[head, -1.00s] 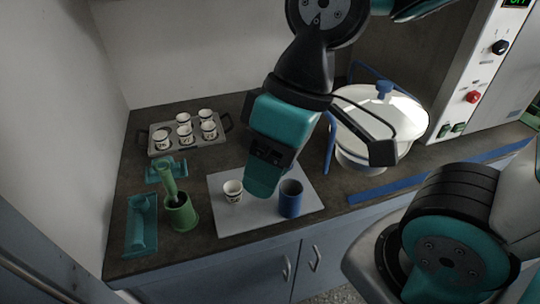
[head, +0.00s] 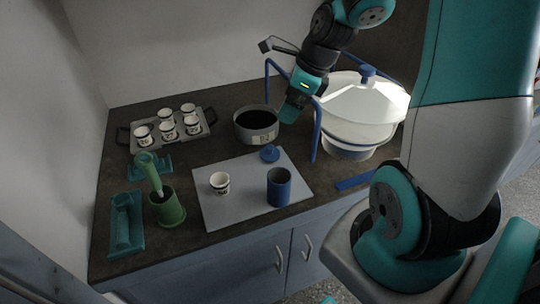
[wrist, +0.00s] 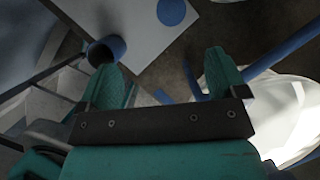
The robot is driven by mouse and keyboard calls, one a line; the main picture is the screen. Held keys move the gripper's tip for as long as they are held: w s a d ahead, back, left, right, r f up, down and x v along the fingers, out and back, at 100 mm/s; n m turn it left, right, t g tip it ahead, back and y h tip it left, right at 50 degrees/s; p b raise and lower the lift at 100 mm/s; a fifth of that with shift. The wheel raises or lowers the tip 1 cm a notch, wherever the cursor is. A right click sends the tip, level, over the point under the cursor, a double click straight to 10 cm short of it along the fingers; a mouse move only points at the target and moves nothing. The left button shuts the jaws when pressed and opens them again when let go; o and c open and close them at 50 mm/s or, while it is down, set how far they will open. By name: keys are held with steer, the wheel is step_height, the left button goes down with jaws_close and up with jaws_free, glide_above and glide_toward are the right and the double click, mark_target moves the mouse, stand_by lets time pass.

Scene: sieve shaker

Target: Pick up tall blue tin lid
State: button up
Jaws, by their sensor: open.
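The blue tin lid (head: 269,154) lies on the grey mat, near its back edge, with a small knob on top. It shows as a blue disc at the top of the wrist view (wrist: 172,12). The tall blue tin (head: 279,187) stands open in front of it on the mat and also shows in the wrist view (wrist: 104,50). My gripper (head: 290,112) is above the counter, behind and right of the lid, beside the dark pot. In the wrist view its two fingers (wrist: 162,65) are apart with nothing between them.
A dark-filled grey pot (head: 256,126) stands behind the lid. A white lidded sieve vessel (head: 362,110) with blue posts is at right. A small white cup (head: 220,183) is on the mat (head: 240,212). A green mortar (head: 167,209) and tray of cups (head: 207,119) are left.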

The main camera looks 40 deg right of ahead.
steer(key=d+m, duration=0.1)
steer(key=m, duration=0.1)
glide_toward(270, 147)
steer(key=x, duration=1)
steer(key=shift+w+f+b, duration=0.1)
steer(key=shift+w+b, duration=0.05)
steer(key=shift+b, duration=0.2)
steer(key=c, duration=0.9)
